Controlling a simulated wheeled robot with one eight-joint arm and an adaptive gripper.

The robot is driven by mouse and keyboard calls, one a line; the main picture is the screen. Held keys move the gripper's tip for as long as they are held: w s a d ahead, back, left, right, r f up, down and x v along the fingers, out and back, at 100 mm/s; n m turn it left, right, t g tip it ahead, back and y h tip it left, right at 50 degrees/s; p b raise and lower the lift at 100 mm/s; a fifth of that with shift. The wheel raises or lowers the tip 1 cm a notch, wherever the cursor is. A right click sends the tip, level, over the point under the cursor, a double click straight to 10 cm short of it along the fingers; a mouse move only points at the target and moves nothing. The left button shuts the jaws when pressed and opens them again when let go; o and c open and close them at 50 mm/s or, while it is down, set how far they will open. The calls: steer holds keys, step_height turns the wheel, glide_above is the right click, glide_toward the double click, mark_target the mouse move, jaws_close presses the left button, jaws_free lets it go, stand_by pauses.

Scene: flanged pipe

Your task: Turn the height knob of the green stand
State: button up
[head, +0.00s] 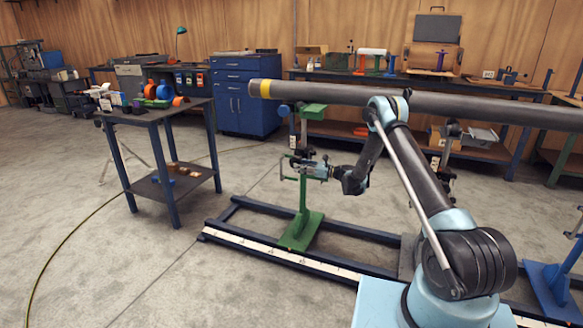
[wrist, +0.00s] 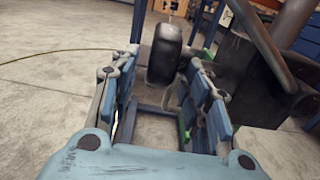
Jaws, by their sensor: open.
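The green stand stands on the blue floor rail in the head view, with its green base (head: 302,232) on the rail and its green top (head: 313,110) under the pipe (head: 400,100). My gripper (head: 296,165) is at the stand's upper column, reaching in from the right, and hides part of it. In the wrist view a dark round knob (wrist: 165,50) shows at the far end of the gap between the open fingers of my gripper (wrist: 163,66). The fingers lie on either side of it. I cannot tell whether either finger touches it.
A dark block (wrist: 245,85) and a slanting dark bar are close to the right finger in the wrist view. A blue table (head: 155,115) with small parts stands to the left in the head view. Another blue stand (head: 553,285) is at the right. Floor lies clear between table and rail.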

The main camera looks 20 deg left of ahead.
mark_target(292, 164)
steer(key=shift+w+a, duration=0.2)
steer(key=shift+a, duration=2.3)
steer(key=shift+c, duration=0.3)
jaws_close()
